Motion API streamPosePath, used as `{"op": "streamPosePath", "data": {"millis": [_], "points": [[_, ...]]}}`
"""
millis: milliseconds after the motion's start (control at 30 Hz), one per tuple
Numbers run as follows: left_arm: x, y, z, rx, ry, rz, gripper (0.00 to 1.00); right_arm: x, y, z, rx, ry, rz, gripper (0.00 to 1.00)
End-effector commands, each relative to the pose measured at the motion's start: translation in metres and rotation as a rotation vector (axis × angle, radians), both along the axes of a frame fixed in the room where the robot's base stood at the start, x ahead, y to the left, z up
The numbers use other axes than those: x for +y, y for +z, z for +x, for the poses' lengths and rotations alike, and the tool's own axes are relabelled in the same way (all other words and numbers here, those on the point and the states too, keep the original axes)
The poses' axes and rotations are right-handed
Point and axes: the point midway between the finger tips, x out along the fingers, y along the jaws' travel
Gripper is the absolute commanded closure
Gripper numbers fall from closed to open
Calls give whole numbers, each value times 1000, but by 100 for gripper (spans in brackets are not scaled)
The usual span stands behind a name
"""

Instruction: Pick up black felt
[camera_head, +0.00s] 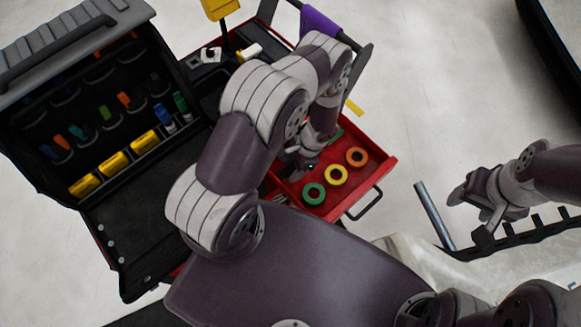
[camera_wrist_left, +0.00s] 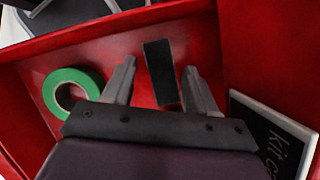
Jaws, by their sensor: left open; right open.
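The black felt (camera_wrist_left: 160,75) is a dark, narrow rectangular piece in a red drawer (camera_head: 382,176). In the left wrist view it shows between the two fingertips of my left gripper (camera_wrist_left: 160,68). The fingers are open on either side of it, and I cannot tell whether they touch it. In the head view my left arm hides the felt, and my left gripper is down over the left part of the drawer. My right gripper (camera_head: 474,209) is open and empty, out to the right of the drawer.
Green (camera_head: 314,193), yellow (camera_head: 336,174) and orange (camera_head: 357,156) tape rolls lie in the drawer. In the wrist view a dark, white-edged labelled card (camera_wrist_left: 270,135) is to the right. An open black tool case (camera_head: 110,120) stands left. A grey rod (camera_head: 434,215) is near my right gripper.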

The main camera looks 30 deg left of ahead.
Motion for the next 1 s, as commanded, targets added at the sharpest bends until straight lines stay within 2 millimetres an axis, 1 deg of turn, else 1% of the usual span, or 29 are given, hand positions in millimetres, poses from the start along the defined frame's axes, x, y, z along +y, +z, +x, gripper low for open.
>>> {"op": "streamPosePath", "data": {"millis": [67, 100, 167, 200, 233, 567, 667, 767, 867, 900, 933, 1000], "points": [[0, 0, 0, 0, 0, 0, 42, 0, 0, 0, 0, 0, 0, 41], [0, 0, 0, 1, -1, -1, 55, 0, 0, 0, 0, 0, 0, 41], [1, 0, 1, 1, -1, -1, 75, 0, 0, 0, 0, 0, 0, 41], [1, -1, 1, 2, 0, -2, 88, 0, 0, 0, 0, 0, 0, 41], [1, -1, 1, 2, 0, -2, 97, 0, 0, 0, 0, 0, 0, 41], [3, -2, 2, 6, 1, -2, 98, 0, 0, 0, 0, 0, 0, 41], [3, 1, 2, 6, 1, -3, 98, 0, -1, 0, 0, 0, 0, 41], [4, 11, 4, 4, 1, -4, 98, 0, -3, 0, 0, 0, 0, 41], [4, 28, 5, 2, 1, -5, 98, 0, -5, 0, 0, 0, 0, 41], [4, 37, 6, 1, 1, -5, 98, 0, -6, 0, 0, 0, 0, 41], [0, 41, 7, 1, -3, -5, 98, 0, -8, 0, 0, 0, 0, 41], [-16, 48, 10, 3, -4, -6, 98, 0, -11, 0, 0, 0, 0, 41]]}}
